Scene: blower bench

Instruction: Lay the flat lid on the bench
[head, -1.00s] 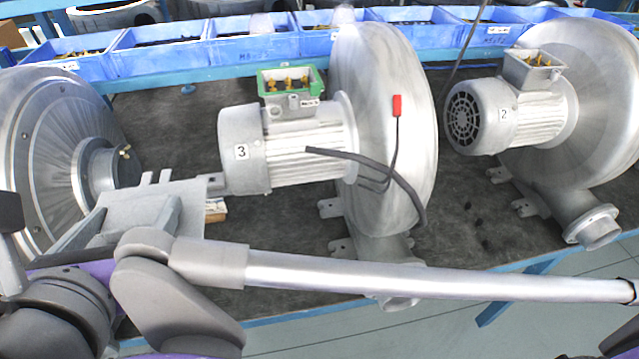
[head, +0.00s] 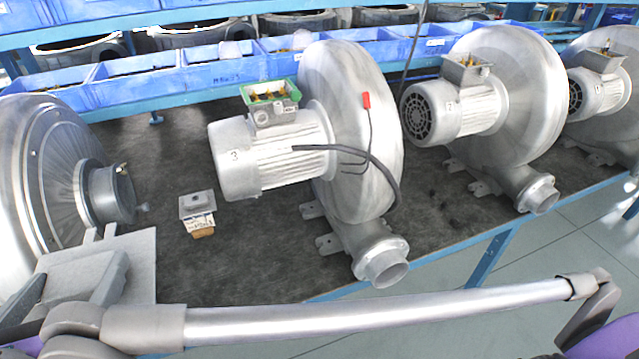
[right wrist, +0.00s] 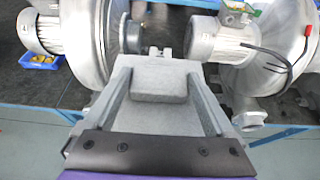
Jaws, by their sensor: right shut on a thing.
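My right gripper (head: 82,290) shows at the lower left of the head view, at the end of my arm that crosses from the right. It is shut on the flat lid (head: 139,262), a plain grey plate with two small tabs on its far edge. In the right wrist view the lid (right wrist: 160,118) lies between the two fingers, with a raised grey block on it. The lid appears held in front of the bench (head: 240,268), near its front edge; the exact gap cannot be told. My left gripper is not in view.
A blower casing with a hub (head: 110,192) stands left, close behind the lid. Motor 3 (head: 265,155) has an open green-rimmed terminal box (head: 270,92). A small grey block (head: 196,204) sits between them. Blue bins (head: 210,75) line the back.

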